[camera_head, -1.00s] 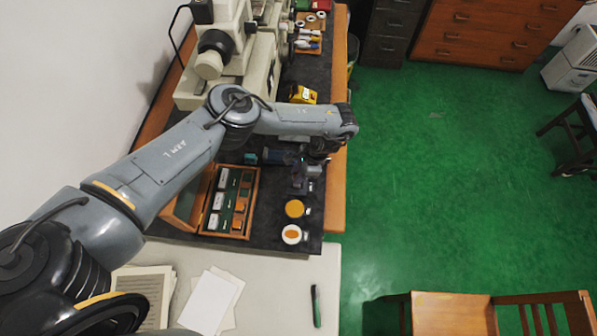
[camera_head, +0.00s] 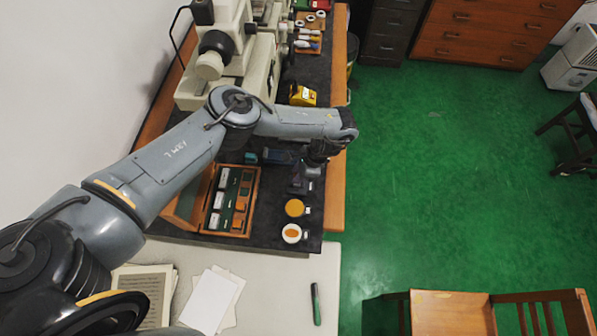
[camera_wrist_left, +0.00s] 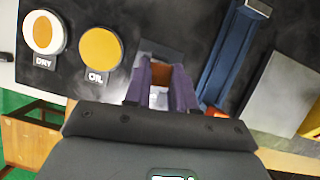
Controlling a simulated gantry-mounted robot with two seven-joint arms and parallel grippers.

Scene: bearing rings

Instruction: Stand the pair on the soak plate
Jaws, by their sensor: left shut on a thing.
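My left gripper (camera_head: 300,180) hangs over the right side of the dark bench mat, beyond the two round pads. In the left wrist view its purple fingers (camera_wrist_left: 160,90) are shut on a small block-like piece (camera_wrist_left: 159,76), with an orange-brown face and a pale lower part. I cannot tell whether this is one block or the pair. A flat grey plate (camera_wrist_left: 153,52) shows just behind the fingertips and is probably the soak plate. The fingers cover part of it, and I cannot tell whether the piece touches it. My right gripper is out of view.
The orange OIL pad (camera_wrist_left: 100,47) and white-rimmed DRY pad (camera_wrist_left: 43,33) lie beside the gripper. A blue bar-like object (camera_wrist_left: 231,50) stands close on the other side. An open wooden case of blocks (camera_head: 252,205) lies left. A yellow object (camera_head: 303,95) stands farther back.

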